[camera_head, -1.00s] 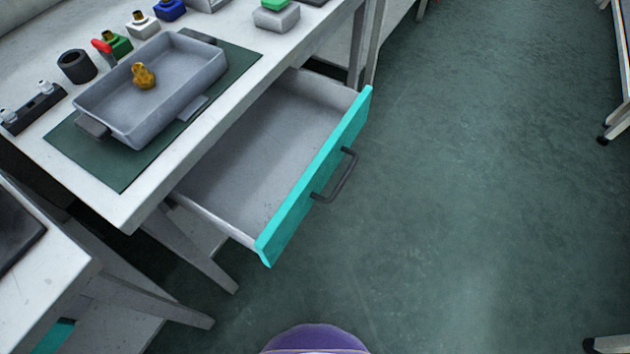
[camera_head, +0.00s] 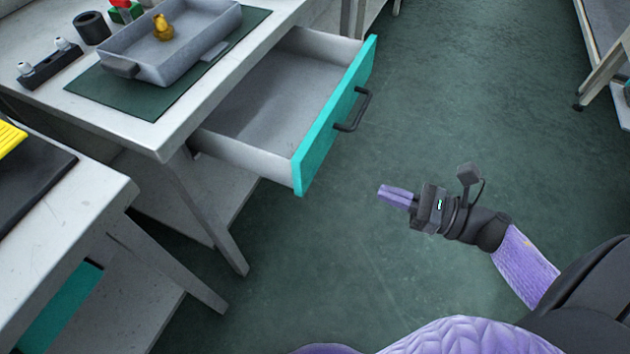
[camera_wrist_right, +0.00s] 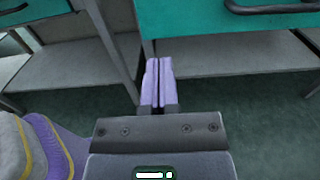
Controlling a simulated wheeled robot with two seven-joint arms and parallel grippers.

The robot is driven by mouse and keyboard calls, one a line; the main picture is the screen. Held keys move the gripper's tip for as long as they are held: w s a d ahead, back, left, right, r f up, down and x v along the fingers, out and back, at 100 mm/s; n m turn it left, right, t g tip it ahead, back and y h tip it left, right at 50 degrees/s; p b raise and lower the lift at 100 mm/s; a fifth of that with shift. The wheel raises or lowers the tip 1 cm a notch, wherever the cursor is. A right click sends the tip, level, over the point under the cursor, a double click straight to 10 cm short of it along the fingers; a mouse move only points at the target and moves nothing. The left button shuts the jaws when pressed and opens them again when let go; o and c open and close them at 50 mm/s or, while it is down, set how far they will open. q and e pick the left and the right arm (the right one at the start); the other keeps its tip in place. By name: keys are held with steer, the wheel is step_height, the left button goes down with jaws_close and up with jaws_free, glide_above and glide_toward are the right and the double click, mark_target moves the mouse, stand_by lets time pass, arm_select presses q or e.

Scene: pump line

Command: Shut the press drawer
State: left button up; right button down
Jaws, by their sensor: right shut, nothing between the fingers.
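The press drawer (camera_head: 322,134) has a teal front and a dark bar handle (camera_head: 356,110). It stands pulled out from under the white table, and its grey inside looks empty. In the right wrist view the teal drawer front (camera_wrist_right: 215,22) and part of its handle (camera_wrist_right: 275,7) show at the top. My right gripper (camera_head: 383,191) is shut and empty, over the floor to the right of and below the drawer front, apart from it. Its purple fingers (camera_wrist_right: 158,80) lie together in the right wrist view. My left gripper is not in view.
On the table (camera_head: 150,135) a grey tray (camera_head: 190,63) holds a brass-coloured part (camera_head: 162,28) on a green mat (camera_head: 152,108). A second bench (camera_head: 75,215) stands at lower left. The floor (camera_head: 470,110) right of the drawer is clear.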

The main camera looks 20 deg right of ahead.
mark_target(312, 166)
steer(key=b+x, duration=0.2)
steer(key=x, duration=0.8)
steer(key=shift+w+f, duration=0.1)
steer(key=shift+w, duration=0.1)
steer(key=shift+w+a, duration=0.4)
steer(key=shift+w, duration=0.1)
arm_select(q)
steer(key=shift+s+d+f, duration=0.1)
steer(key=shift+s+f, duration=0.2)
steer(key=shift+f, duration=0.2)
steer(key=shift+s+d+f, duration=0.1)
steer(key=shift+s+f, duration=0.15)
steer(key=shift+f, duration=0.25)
arm_select(e)
steer(key=shift+a, duration=0.1)
steer(key=shift+w, duration=0.1)
